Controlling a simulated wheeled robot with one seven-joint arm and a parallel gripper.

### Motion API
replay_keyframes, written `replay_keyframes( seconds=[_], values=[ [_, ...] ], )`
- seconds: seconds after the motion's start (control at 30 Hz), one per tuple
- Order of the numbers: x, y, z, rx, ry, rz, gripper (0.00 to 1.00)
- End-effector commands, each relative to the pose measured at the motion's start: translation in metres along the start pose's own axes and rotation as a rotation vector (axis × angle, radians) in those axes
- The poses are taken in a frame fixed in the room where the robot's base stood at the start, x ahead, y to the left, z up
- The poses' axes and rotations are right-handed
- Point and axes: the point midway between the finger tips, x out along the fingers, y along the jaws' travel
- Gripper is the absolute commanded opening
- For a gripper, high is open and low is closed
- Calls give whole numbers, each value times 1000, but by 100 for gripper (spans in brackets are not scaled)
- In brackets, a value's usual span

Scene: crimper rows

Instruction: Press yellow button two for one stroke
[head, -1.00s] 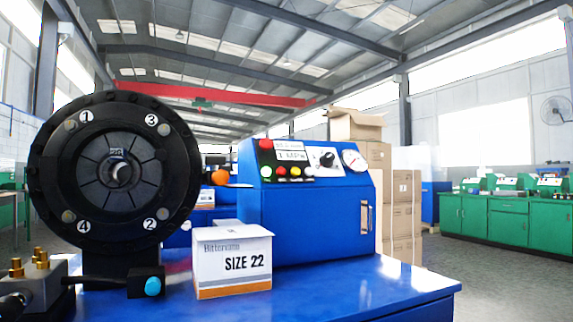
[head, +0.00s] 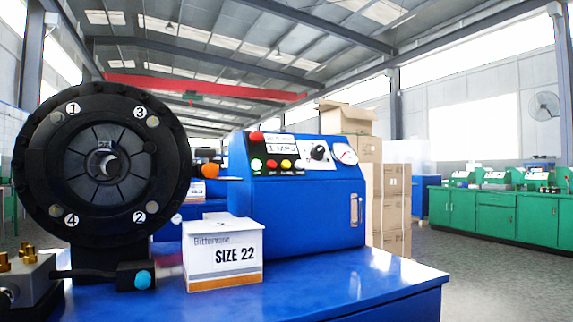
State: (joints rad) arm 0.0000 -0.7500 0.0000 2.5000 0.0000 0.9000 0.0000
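The blue control box (head: 295,205) stands on the blue bench behind the small carton. A larger red button (head: 257,138) sits above the row. The black round crimper head (head: 104,165) stands at left, with white labels 1 to 3 and one more around its face. The number 2 label (head: 139,217) is at its lower right. My gripper is not in view.
A white carton marked SIZE 22 (head: 222,255) stands on the blue bench (head: 350,285) in front of the control box. Brass fittings (head: 20,260) on a grey block and a cyan knob (head: 142,279) are at lower left. The bench's right part is clear.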

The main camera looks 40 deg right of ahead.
Motion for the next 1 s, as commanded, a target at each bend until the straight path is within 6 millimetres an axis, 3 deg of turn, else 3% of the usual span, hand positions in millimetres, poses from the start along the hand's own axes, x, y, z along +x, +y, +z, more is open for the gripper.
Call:
replay_keyframes(
  seconds=[0.1,0.6,1.0],
  values=[
    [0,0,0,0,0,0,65],
    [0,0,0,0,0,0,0],
    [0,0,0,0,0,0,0]
  ],
)
